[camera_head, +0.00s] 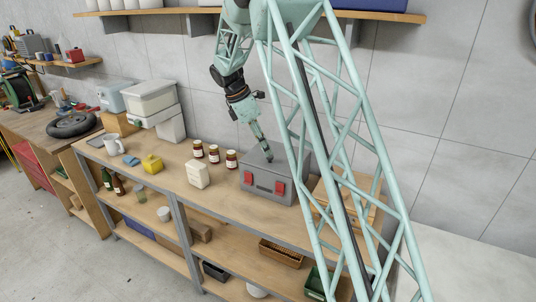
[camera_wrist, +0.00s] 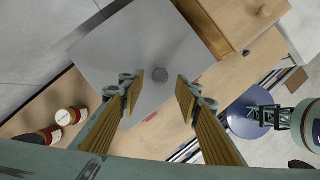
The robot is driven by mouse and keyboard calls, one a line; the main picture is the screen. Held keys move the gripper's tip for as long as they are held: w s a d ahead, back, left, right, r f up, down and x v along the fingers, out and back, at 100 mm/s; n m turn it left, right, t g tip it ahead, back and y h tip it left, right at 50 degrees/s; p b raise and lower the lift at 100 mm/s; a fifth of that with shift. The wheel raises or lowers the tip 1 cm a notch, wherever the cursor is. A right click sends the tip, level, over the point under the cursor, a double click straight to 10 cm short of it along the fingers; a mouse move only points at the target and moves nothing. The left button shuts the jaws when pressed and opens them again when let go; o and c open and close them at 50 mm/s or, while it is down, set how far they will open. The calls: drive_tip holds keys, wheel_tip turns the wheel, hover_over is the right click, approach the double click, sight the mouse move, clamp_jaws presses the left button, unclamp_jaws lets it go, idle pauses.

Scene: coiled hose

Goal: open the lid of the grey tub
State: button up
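The grey tub (camera_head: 262,192) stands on the workbench with two red latches (camera_head: 279,187) on its front face. Its flat grey lid (camera_wrist: 125,45) fills the upper middle of the wrist view and looks closed. My gripper (camera_head: 268,156) reaches down over the lid in the head view. I cannot tell how high the fingertips are above the lid.
A wooden drawer unit (camera_wrist: 228,20) stands close beside the tub, partly hidden by my arm in the head view. Several jars (camera_head: 214,153) and a cream carton (camera_head: 197,174) stand to the tub's left. A wall shelf (camera_head: 390,15) hangs above.

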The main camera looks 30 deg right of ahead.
drive_tip(key=shift+x, duration=2)
drive_tip(key=shift+c, duration=0.6)
clamp_jaws()
